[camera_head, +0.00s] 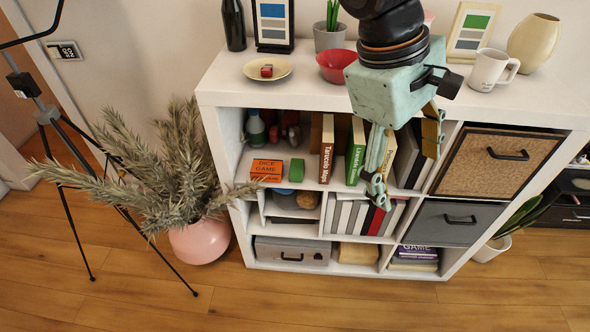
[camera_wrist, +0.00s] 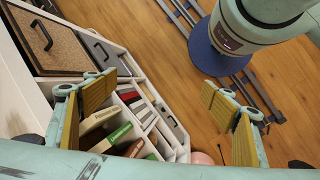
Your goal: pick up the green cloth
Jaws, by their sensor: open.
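A small green block-like thing (camera_head: 296,170), which may be the folded green cloth, sits in the upper left shelf compartment, just right of the orange Dice Game box (camera_head: 266,170). I cannot make it out in the wrist view. My gripper (camera_head: 405,165) hangs in front of the shelf's middle, to the right of the green thing and apart from it. In the wrist view my gripper (camera_wrist: 158,92) has its two yellow-padded fingers wide apart with nothing between them.
The white cube shelf (camera_head: 310,97) holds upright books (camera_head: 355,152), two drawers (camera_head: 502,165) and a grey box (camera_head: 291,252). On top are a plate (camera_head: 283,74), a red bowl (camera_head: 331,66) and a mug (camera_head: 488,75). A dried plant in a pink pot (camera_head: 200,240) stands left.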

